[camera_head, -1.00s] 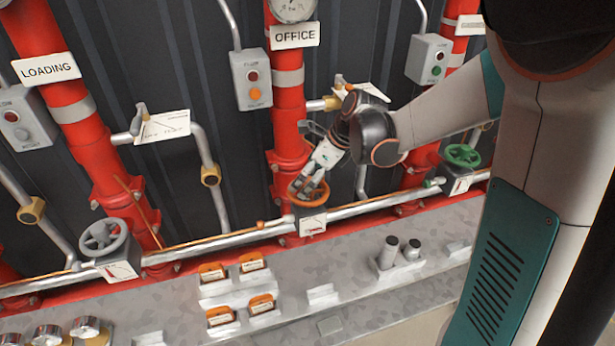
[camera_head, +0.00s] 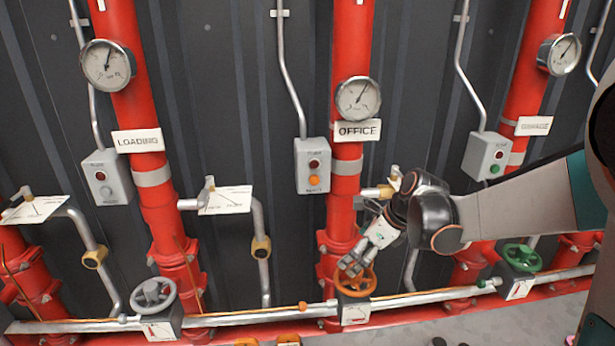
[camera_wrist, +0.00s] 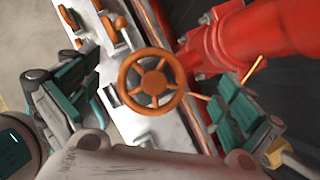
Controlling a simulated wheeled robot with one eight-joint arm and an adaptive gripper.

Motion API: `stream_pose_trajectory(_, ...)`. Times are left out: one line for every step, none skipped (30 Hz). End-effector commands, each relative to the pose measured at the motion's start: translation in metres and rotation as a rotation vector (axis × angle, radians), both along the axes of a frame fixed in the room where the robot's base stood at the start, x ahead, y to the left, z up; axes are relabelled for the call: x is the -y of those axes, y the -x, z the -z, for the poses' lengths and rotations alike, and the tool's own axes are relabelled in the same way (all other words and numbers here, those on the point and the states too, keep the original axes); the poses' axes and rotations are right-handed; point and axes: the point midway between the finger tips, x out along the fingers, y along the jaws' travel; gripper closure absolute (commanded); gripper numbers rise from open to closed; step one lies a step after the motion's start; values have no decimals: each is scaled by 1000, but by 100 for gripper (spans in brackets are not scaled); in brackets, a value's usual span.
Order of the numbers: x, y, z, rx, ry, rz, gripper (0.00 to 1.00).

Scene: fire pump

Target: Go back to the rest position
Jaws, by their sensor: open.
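My gripper (camera_head: 352,268) is at the orange handwheel (camera_head: 356,283) below the OFFICE sign (camera_head: 358,130), its fingers close over the wheel's upper left rim. In the wrist view the orange handwheel (camera_wrist: 152,82) lies between the two teal fingers of my gripper (camera_wrist: 150,100), which stand wide apart. The fingers look clear of the rim there. Whether any fingertip touches the wheel in the head view I cannot tell. My arm reaches in from the right.
A grey handwheel (camera_head: 153,293) is at left and a green handwheel (camera_head: 523,257) at right on the same pipe (camera_head: 262,317). Red vertical pipes, levers and a switch box (camera_head: 313,166) stand close around my gripper. A pressure gauge (camera_head: 358,98) is above.

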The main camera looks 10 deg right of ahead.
Motion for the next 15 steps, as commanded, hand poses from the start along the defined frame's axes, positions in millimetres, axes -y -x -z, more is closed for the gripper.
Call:
stream_pose_trajectory(-2,5,-5,17,19,-29,0)
stream_pose_trajectory(-2,8,-8,31,36,-55,0)
stream_pose_trajectory(-3,14,-13,54,65,-99,0)
stream_pose_trajectory(-4,20,-18,75,90,-138,0)
stream_pose_trajectory(-5,25,-22,98,119,-182,0)
stream_pose_trajectory(-5,34,-29,131,161,-245,0)
stream_pose_trajectory(-6,40,-34,156,194,-296,0)
stream_pose_trajectory(-7,47,-38,181,229,-347,0)
stream_pose_trajectory(-8,56,-44,212,274,-416,0)
stream_pose_trajectory(-8,63,-48,235,310,-467,0)
stream_pose_trajectory(-8,69,-52,258,343,-518,0)
stream_pose_trajectory(-8,78,-57,287,390,-589,0)
stream_pose_trajectory(-9,85,-60,308,424,-641,0)
stream_pose_trajectory(-9,92,-63,329,459,-693,0)
stream_pose_trajectory(-9,101,-67,355,506,-765,0)
